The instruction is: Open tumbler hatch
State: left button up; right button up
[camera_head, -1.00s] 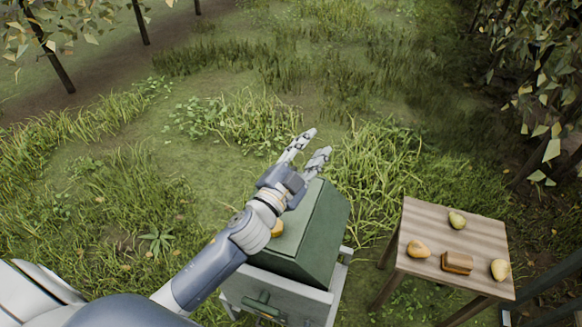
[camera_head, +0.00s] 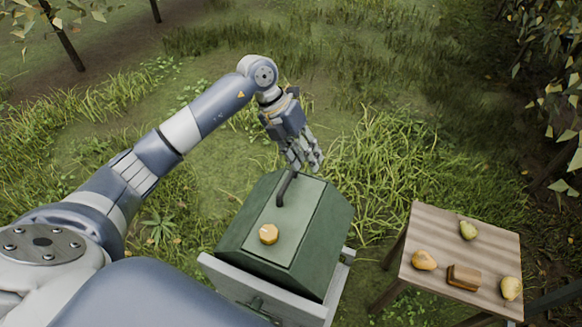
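The tumbler (camera_head: 325,240) is a dark green box with slanted sides on a grey stand. Its hatch (camera_head: 285,232) is a lighter green panel on top and looks closed. My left gripper (camera_head: 306,166) points down just beyond and above the handle. Its fingers overlap each other in view, so I cannot tell how wide they are apart or whether they touch the handle. My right gripper is not in view.
The grey stand (camera_head: 225,275) is under the tumbler. Grass surrounds both, with tree trunks at the upper left.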

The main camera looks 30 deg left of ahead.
aim_at(288, 178)
pick_arm(q)
jog(key=a+y, duration=0.3)
jog(key=a, duration=0.4)
jog(key=shift+n+g, duration=0.4)
jog(key=f, duration=0.3)
jog(key=d+f+p, duration=0.1)
jog(key=f, duration=0.2)
jog(key=d+f, duration=0.1)
jog(key=f, duration=0.3)
jog(key=shift+w+p, duration=0.1)
jog(key=shift+p, duration=0.3)
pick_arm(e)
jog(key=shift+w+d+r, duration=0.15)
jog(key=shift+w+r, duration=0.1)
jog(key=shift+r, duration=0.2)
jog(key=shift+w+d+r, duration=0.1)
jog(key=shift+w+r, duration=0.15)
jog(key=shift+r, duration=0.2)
pick_arm(q)
grip_shut()
